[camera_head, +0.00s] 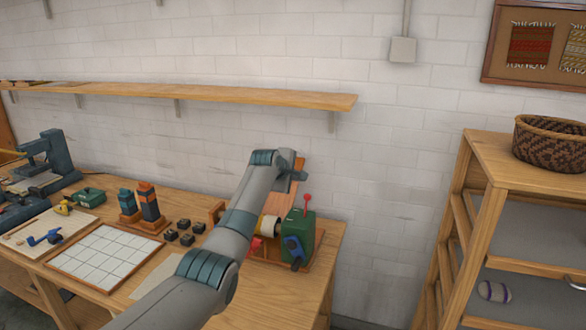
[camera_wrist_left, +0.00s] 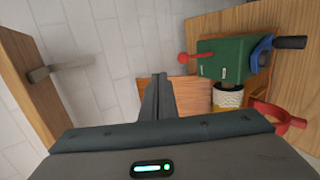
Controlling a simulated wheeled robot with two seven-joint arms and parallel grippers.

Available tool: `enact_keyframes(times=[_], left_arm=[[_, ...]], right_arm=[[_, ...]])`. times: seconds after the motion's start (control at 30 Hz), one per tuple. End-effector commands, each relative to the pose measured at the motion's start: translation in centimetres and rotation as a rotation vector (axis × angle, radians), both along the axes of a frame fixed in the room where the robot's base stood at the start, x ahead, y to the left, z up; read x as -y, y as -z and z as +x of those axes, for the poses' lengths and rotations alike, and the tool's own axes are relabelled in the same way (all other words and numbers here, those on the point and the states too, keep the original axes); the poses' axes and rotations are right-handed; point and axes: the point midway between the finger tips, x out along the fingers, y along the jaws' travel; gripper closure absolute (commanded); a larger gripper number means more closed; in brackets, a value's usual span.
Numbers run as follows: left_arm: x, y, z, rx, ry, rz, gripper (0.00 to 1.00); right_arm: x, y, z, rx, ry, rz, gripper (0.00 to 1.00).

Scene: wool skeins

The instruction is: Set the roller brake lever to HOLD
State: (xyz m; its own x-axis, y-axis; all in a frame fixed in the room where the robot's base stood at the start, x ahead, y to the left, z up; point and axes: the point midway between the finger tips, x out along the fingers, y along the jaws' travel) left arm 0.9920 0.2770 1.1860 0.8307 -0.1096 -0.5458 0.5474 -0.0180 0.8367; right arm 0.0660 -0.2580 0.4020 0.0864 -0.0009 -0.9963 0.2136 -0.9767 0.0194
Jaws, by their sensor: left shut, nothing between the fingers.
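A green housing (camera_head: 299,230) stands at the right end of the workbench. A lever with a red knob (camera_head: 307,198) rises from its top. In the left wrist view the green housing (camera_wrist_left: 225,62) lies right of the fingers, with the red knob (camera_wrist_left: 183,58) on its left side. Small marks on the housing are too small to read, so I cannot tell the lever's setting. My left gripper (camera_wrist_left: 159,78) is shut and empty, a short way from the red knob and apart from it. In the head view this gripper (camera_head: 303,176) is just above and left of the knob. My right gripper is not in view.
A blue crank with a dark handle (camera_wrist_left: 290,43) sits on the housing, beside a pale roller (camera_wrist_left: 227,97) and a red fork (camera_wrist_left: 280,118). A wall shelf (camera_head: 230,95) runs above the bench. A wooden rack (camera_head: 480,190) stands at right. Dark blocks (camera_head: 185,232) lie left of my arm.

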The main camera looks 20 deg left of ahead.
Motion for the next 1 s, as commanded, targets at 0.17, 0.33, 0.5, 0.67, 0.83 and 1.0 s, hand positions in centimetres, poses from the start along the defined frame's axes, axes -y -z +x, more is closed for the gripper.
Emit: enact_keyframes(times=[0.17,0.33,0.5,0.67,0.83,1.0], left_arm=[[-0.2,-1.9,-1.2,0.004,0.0,0.002,1.0],[-0.4,-3.8,-2.2,0.004,0.0,0.0,1.0],[-0.5,-4.9,-2.8,0.0,0.0,0.0,1.0],[-0.6,-5.2,-3.0,0.0,0.001,0.001,1.0],[-0.6,-5.2,-3.0,0.0,0.001,0.001,1.0],[-0.5,-5.2,-3.0,0.0,0.001,0.001,1.0]], right_arm=[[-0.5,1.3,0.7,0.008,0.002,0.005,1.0],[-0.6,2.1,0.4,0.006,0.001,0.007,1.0],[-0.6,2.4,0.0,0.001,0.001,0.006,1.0],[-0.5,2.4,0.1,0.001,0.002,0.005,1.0],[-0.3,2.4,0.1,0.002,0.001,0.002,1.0],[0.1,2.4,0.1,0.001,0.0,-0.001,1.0]])
